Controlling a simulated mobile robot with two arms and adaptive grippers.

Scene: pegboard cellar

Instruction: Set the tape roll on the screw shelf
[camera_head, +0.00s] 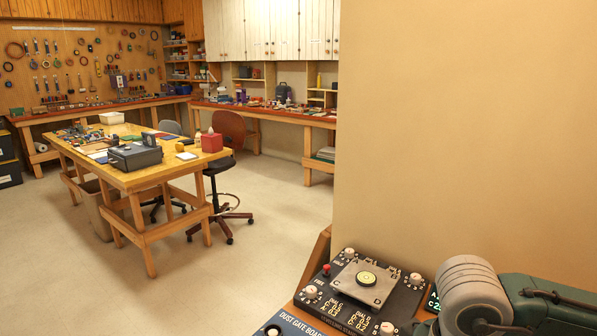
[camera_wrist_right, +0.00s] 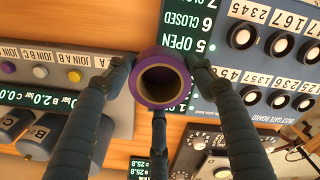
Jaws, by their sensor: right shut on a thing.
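The tape roll (camera_wrist_right: 163,104) is a purple ring with a brown inner core, seen end-on in the right wrist view. My right gripper (camera_wrist_right: 160,85) has its dark ribbed fingers around the roll and is shut on it. The roll appears to be held above a wooden panel or bench with control boards; the gap cannot be told. I cannot make out the screw shelf for certain in either view. My left gripper is not in view.
A control panel with knobs (camera_head: 350,306) and the dust gate board (camera_head: 285,328) fill the lower front. A grey box with buttons (camera_wrist_right: 50,78) is left in the wrist view. A tan wall (camera_head: 460,130) stands close behind. A worktable (camera_head: 140,178) and open floor are further left.

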